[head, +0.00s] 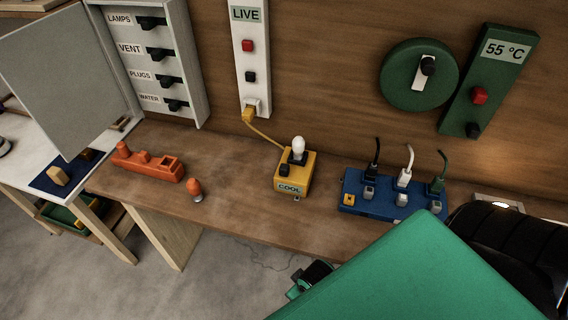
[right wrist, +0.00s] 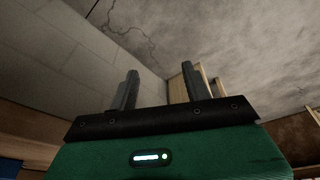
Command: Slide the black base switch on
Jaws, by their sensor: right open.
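The yellow base (head: 294,176), labelled COOL, stands on the wooden bench with a white bulb on top. A black switch (head: 285,170) is on its front left; its exact position is too small to tell. My green right arm covers the lower right of the head view. My left gripper is out of view.
A blue power strip (head: 390,196) with several plugs stands right of the base. An open breaker panel (head: 160,60) is on the wall. Bench in front of the base is clear.

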